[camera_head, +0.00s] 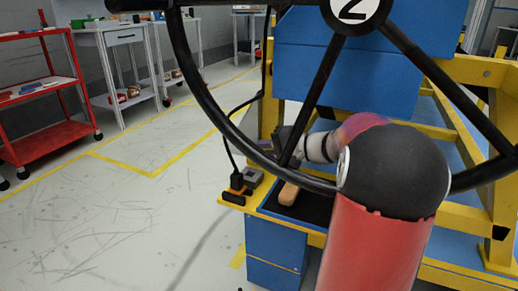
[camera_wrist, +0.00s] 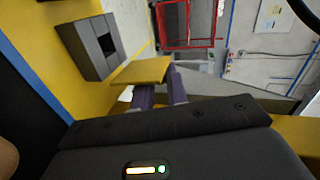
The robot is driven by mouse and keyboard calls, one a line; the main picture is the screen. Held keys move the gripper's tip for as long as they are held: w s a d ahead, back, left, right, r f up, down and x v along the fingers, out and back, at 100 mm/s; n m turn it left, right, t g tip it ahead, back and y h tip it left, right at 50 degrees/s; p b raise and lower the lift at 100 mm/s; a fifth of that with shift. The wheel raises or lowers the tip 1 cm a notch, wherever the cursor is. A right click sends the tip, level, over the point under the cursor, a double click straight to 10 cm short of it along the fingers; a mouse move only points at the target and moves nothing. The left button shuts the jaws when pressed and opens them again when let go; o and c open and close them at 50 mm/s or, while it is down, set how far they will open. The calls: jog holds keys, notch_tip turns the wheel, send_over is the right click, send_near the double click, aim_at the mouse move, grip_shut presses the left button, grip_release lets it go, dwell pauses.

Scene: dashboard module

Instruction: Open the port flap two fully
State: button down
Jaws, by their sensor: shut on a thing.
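In the wrist view the purple fingers of my gripper (camera_wrist: 159,92) are together at a flat yellow plate, which looks like the port flap (camera_wrist: 140,71). The exact contact is partly hidden by the dark gripper body. Beside the flap is a grey box with a dark square opening (camera_wrist: 106,44), on a yellow surface. In the head view my gripper (camera_head: 284,138) is behind the black steering wheel, just above and right of the small grey box (camera_head: 254,176). The flap cannot be made out clearly there.
A wooden handle (camera_head: 289,193) lies on the dark recess below my gripper. Blue panels (camera_head: 345,75) and a yellow frame (camera_head: 470,70) stand behind. Open floor lies left, with a red cart (camera_head: 45,140) beyond.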

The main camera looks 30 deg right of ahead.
jog(key=shift+w+d+m+p, duration=0.25)
jog(key=shift+d+m+p, duration=0.05)
jog(key=shift+m+p, duration=0.45)
jog(key=shift+f+y, duration=0.2)
jog(key=shift+y, duration=0.1)
jog(key=c, duration=1.4)
grip_release()
jog(key=v, duration=0.8)
jog(key=shift+w+p, duration=0.15)
jog(key=shift+p, duration=0.15)
